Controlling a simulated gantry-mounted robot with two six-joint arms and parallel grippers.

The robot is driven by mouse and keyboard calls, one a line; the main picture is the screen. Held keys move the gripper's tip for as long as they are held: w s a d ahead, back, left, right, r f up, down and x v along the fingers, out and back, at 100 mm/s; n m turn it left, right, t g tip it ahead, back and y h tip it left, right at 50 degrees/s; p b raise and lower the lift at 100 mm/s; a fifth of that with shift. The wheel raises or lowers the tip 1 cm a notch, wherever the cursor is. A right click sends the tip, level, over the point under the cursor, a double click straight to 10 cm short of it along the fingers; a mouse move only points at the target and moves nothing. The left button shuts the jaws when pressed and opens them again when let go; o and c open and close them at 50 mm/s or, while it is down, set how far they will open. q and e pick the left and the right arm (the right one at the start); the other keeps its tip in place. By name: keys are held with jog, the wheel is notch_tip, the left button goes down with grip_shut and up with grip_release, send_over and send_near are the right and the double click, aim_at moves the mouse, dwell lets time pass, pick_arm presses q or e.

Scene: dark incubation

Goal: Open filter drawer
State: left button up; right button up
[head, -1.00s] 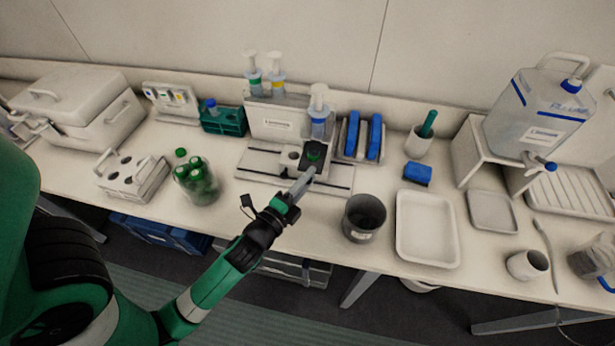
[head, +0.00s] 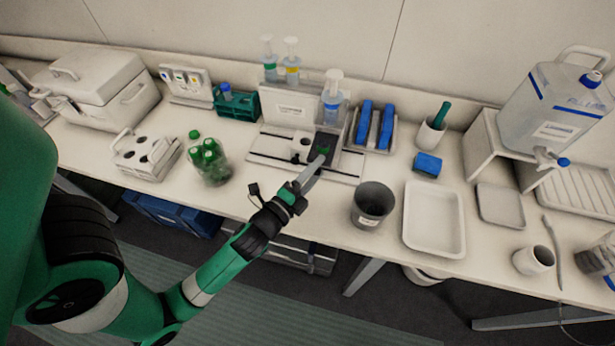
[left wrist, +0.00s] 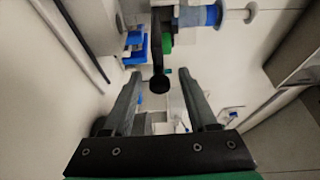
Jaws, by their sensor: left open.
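The filter drawer is not plainly marked. A small dark unit with a green part (head: 325,148) stands on the white station with dark rails (head: 268,160), in front of a pump bottle (head: 333,103). My left gripper (head: 319,162) reaches it from the front, its fingertips overlapping the unit's near side in the head view. In the left wrist view a black lever with a round end (left wrist: 159,85) lies between the spread fingers of the left gripper (left wrist: 160,76). A green part (left wrist: 167,45) shows beside the lever. Contact cannot be told. My right gripper is out of view.
Green-capped bottles (head: 208,160) and a white rack (head: 147,157) stand left of the station. A dark cup (head: 373,203) and white tray (head: 408,235) stand to the right. Blue blocks (head: 375,125) sit in a holder beside the station.

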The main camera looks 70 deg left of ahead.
pick_arm(q)
jog(key=b+v, duration=0.4)
jog(key=v, duration=0.7)
jog(key=shift+s+d, duration=0.1)
jog(key=shift+d, duration=0.05)
